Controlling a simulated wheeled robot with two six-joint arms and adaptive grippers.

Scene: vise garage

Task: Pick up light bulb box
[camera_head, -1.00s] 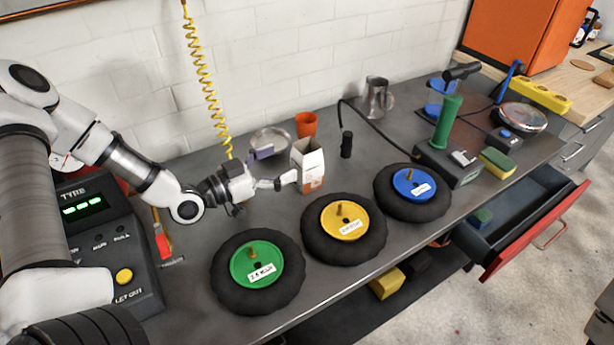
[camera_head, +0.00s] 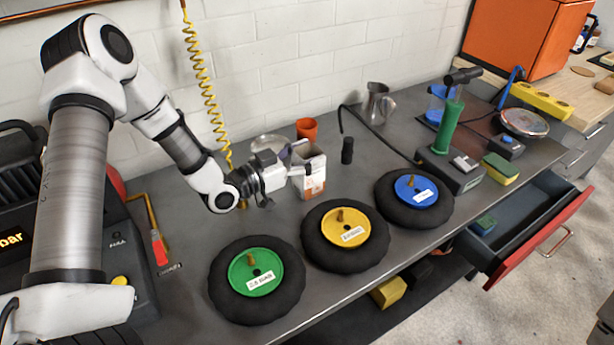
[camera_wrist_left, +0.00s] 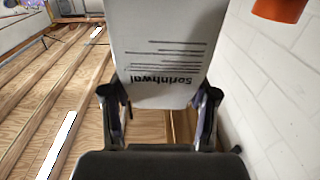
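The light bulb box (camera_head: 314,181) is a small white carton with an orange patch low on its side. It stands upright on the grey workbench (camera_head: 400,125), its top apparently open. In the left wrist view the box (camera_wrist_left: 165,45) fills the upper middle, with upside-down print on its face. My left gripper (camera_head: 298,157) is open at the upper part of the box. Its fingers (camera_wrist_left: 160,108) show one at each side of the box's edge; I cannot tell whether they touch it. My right gripper is not in view.
An orange cup (camera_head: 306,129) stands just behind the box, and a dark cylinder (camera_head: 347,151) to its right. Green (camera_head: 252,271), yellow (camera_head: 348,229) and blue (camera_head: 417,188) hubbed tyres lie in front. A metal jug (camera_head: 377,103) stands further back. A drawer (camera_head: 530,232) is open at right.

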